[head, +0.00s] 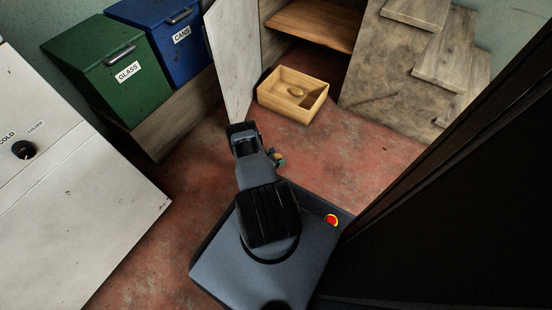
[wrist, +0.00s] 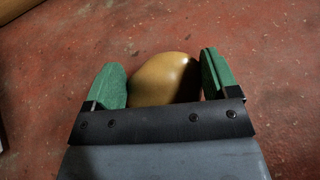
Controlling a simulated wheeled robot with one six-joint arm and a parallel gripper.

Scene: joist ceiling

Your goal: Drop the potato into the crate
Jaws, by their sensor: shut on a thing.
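My gripper (wrist: 163,85) is shut on a smooth yellow-brown potato (wrist: 166,78), held between its two green fingers above the red floor. In the head view my gripper (head: 278,158) is small, partly hidden by the arm, and sits in front of the crate, apart from it. The light wooden crate (head: 284,109) stands on the floor by the open cupboard. A small tan rounded thing lies inside the crate, with dark shadow to its right.
A white open door panel (head: 235,62) stands left of the crate. Wooden steps (head: 395,75) rise on the right. Green (head: 110,75) and blue (head: 165,38) bins stand at back left, a white appliance (head: 75,190) at left. The red floor between me and the crate is clear.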

